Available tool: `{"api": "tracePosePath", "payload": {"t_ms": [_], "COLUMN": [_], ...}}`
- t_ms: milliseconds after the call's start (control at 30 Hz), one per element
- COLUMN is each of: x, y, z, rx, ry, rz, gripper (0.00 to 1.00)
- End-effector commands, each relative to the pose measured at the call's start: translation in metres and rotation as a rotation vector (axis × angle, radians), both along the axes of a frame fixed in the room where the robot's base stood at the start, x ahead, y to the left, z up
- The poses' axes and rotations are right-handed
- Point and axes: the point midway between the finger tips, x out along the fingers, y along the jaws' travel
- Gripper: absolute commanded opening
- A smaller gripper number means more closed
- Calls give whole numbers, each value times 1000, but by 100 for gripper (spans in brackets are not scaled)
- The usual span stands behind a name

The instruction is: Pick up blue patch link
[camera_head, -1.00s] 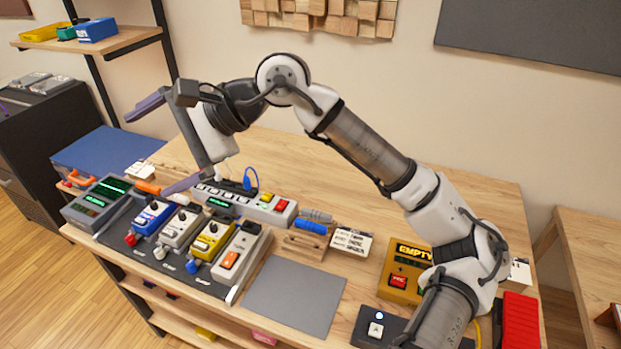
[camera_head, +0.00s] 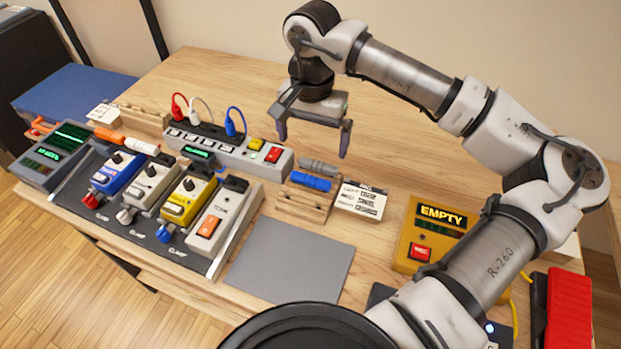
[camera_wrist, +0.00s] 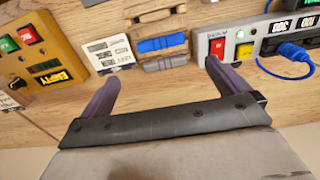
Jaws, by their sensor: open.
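A short blue link (camera_head: 310,181) lies at the wooden rack (camera_head: 303,207), beside a similar grey link (camera_head: 319,166). In the wrist view, the blue link (camera_wrist: 162,43) lies just beyond my fingertips, roughly centred between them, with the grey link (camera_wrist: 166,62) nearer to me. My gripper (camera_head: 313,141) points down, open and empty, above the table behind the links. It also shows in the wrist view (camera_wrist: 160,76), its two purple fingers apart. A blue plug with a cord (camera_head: 233,124) stands in the power strip, left of my gripper.
The power strip (camera_head: 215,147) stands left of the links. A label card (camera_head: 361,200) and a yellow "EMPTY" box (camera_head: 433,232) stand to their right. Several pedals sit on a board (camera_head: 143,222) at the left. A grey mat (camera_head: 290,262) lies clear in front.

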Motion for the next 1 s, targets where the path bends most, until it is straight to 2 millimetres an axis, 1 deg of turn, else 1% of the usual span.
{"api": "tracePosePath", "payload": {"t_ms": [100,200,300,467,733,833,1000], "x": [-1,0,0,-2,-5,-4,-4], "y": [1,1,0,1,3,3,3], "z": [-23,-38,-47,-56,-93,-100,-102], "rx": [3,4,3,3,5,4,3], "ry": [3,2,1,3,2,-1,-1], "rz": [1,-1,-1,0,-2,-1,-1], "gripper": [100,100,100,100,100,100,100]}}
